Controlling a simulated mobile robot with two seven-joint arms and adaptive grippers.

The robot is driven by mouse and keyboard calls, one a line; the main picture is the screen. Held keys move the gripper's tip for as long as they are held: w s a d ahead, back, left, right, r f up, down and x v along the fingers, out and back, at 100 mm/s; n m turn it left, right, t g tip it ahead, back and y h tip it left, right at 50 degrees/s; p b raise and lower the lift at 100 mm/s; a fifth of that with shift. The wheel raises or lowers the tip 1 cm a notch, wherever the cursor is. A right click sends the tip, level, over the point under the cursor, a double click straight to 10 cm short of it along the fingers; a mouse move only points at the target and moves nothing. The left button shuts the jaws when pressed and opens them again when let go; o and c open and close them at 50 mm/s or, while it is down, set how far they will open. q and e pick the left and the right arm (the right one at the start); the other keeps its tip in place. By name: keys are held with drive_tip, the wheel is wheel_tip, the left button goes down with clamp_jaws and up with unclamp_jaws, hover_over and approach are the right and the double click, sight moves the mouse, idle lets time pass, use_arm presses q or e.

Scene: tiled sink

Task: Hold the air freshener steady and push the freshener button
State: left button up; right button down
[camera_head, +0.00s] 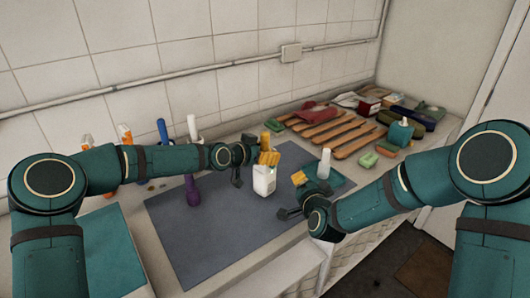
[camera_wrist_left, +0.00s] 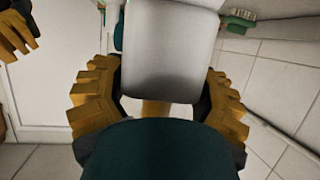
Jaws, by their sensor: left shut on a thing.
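The air freshener (camera_head: 264,181) is a white container above the grey mat in the middle of the head view. My left gripper (camera_head: 268,150), coming from the left, is shut on its upper part. In the left wrist view the freshener (camera_wrist_left: 170,55) is a pale block between the yellow fingers of my left gripper (camera_wrist_left: 160,103). Its button cannot be made out. My right gripper (camera_head: 308,190) is just to the right of the freshener, apart from it. I cannot tell how far its fingers are spread. Part of a yellow finger shows at the upper left of the wrist view.
A purple bottle (camera_head: 193,190) stands on the grey mat (camera_head: 215,240). A white bottle (camera_head: 324,164) stands behind my right gripper on a teal tray. Wooden brushes (camera_head: 335,130), sponges (camera_head: 369,160) and a teal bottle (camera_head: 400,133) fill the counter's back right. The mat's front is clear.

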use_arm(q)
drive_tip(key=o, duration=1.4)
drive_tip(key=shift+c, duration=0.2)
